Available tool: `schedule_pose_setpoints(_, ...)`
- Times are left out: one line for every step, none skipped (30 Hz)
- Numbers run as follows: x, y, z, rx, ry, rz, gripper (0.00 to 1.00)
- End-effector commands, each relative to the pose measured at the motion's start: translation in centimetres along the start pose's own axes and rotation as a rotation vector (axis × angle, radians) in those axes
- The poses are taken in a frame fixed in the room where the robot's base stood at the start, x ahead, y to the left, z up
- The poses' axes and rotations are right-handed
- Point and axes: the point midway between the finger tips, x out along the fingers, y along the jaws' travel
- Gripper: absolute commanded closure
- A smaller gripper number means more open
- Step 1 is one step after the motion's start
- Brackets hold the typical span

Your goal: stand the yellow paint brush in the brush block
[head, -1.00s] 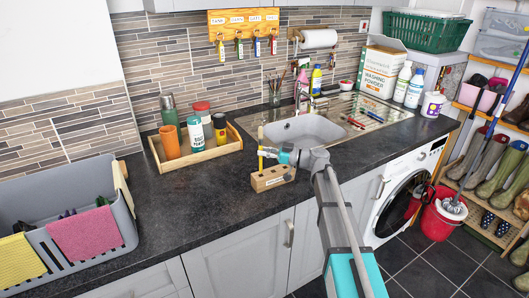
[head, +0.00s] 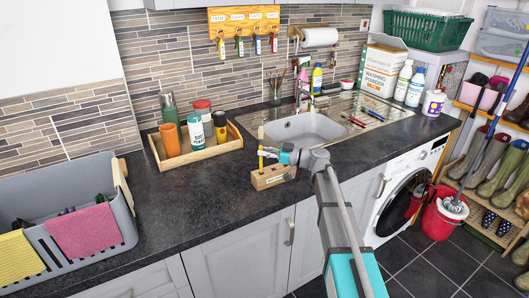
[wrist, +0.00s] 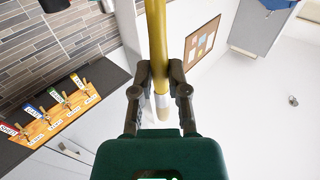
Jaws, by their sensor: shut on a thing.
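The yellow paint brush (head: 261,141) is upright over the left end of the wooden brush block (head: 272,180), which sits near the counter's front edge. My gripper (head: 265,152) is shut on the brush, coming in from the right. In the wrist view my gripper's fingers (wrist: 160,77) close on both sides of the yellow brush (wrist: 156,35). The brush's lower part meets the block's top in the head view. I cannot tell whether its end is inside a hole; the fingers and the small size hide this.
A wooden tray (head: 203,155) with bottles and cups stands behind and left of the block. The sink (head: 305,130) is behind, with red and dark slim items on its drainer (head: 375,108). A grey basket (head: 75,252) with cloths is at left. The counter between is clear.

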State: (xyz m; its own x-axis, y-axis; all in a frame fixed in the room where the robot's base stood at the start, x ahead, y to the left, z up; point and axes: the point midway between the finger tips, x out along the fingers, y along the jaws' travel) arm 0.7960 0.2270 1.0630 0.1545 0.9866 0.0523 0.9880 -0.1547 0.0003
Motion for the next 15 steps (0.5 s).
schedule_pose_setpoints(-0.01, 0.0, 0.18, 0.0, 0.0, 0.0, 1.0)
schedule_pose_setpoints(-0.01, 0.0, 0.23, 0.0, 0.0, 0.0, 1.0)
schedule_pose_setpoints(-0.02, 0.0, 0.3, 0.0, 0.0, 0.0, 1.0)
schedule_pose_setpoints(-0.02, 0.0, 0.36, 0.0, 0.0, 0.0, 1.0)
schedule_pose_setpoints(-0.02, 0.0, 0.41, 0.0, 0.0, 0.0, 1.0)
schedule_pose_setpoints(-0.03, 0.0, 0.48, 0.0, 0.0, 0.0, 1.0)
schedule_pose_setpoints(-0.03, 0.0, 0.53, 0.0, 0.0, 0.0, 1.0)
schedule_pose_setpoints(-0.03, 0.0, 0.58, 0.0, 0.0, 0.0, 1.0)
schedule_pose_setpoints(-0.04, 0.0, 0.65, 0.0, 0.0, 0.0, 1.0)
schedule_pose_setpoints(-0.04, 0.0, 0.71, 0.0, 0.0, 0.0, 1.0)
schedule_pose_setpoints(-0.04, 0.0, 0.76, 0.0, 0.0, 0.0, 1.0)
schedule_pose_setpoints(-0.05, 0.0, 0.83, 0.0, 0.0, 0.0, 1.0)
schedule_pose_setpoints(-0.05, 0.0, 0.88, 0.0, 0.0, 0.0, 1.0)
schedule_pose_setpoints(-0.05, 0.0, 0.93, 0.0, 0.0, 0.0, 1.0)
schedule_pose_setpoints(-0.06, 0.0, 1.0, 0.0, 0.0, 0.0, 1.0)
